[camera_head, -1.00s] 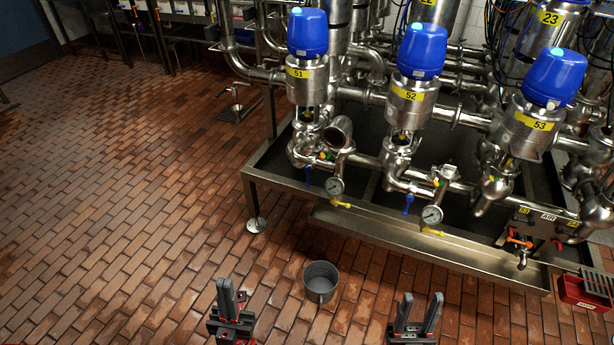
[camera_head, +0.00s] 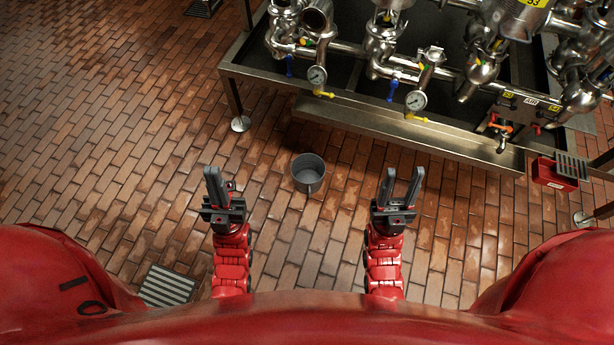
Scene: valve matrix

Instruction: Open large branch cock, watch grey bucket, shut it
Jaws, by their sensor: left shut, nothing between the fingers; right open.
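The grey bucket (camera_head: 308,174) stands upright on the brick floor, in front of the steel frame and between my grippers in the picture. No liquid can be made out in it. A cock with an orange-red handle (camera_head: 501,124) and a downward spout sits at the right end of the frame; I cannot tell whether it is the large branch cock. Smaller blue handles (camera_head: 392,90) and yellow handles (camera_head: 417,119) are on the pipes. My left gripper (camera_head: 213,170) is shut and empty, left of the bucket. My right gripper (camera_head: 404,171) is open and empty, right of it.
The steel frame's front ledge (camera_head: 400,132) runs across behind the bucket. A floor drain (camera_head: 167,287) lies at lower left. The floor around the bucket is clear.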

